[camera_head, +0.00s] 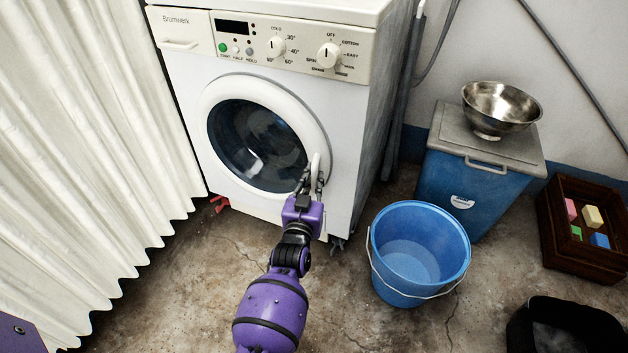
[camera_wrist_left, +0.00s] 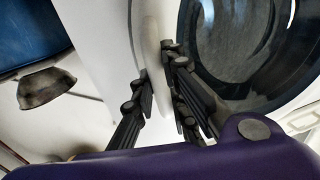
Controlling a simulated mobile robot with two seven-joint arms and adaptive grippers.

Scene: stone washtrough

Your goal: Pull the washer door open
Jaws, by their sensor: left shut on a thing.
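The white washer (camera_head: 355,115) stands against the wall with its round door (camera_head: 212,90) closed, as far as I can see. The door has a white ring and dark glass (camera_head: 256,145); dark contents show behind it. My left gripper (camera_head: 314,178) is at the right edge of the door, shut on the white door handle (camera_head: 315,165). In the left wrist view the two black fingers (camera_wrist_left: 158,85) sit on either side of the pale handle (camera_wrist_left: 152,38), and the dark glass (camera_wrist_left: 238,50) is to their right. My right gripper is not in view.
A blue bucket (camera_head: 420,245) stands on the floor right of the washer. Behind it are a blue bin (camera_head: 465,195) with a metal bowl (camera_head: 500,105) on its lid. A wooden crate (camera_head: 560,240) and a black tub (camera_head: 520,325) are at the right. A white curtain (camera_head: 80,150) hangs at the left.

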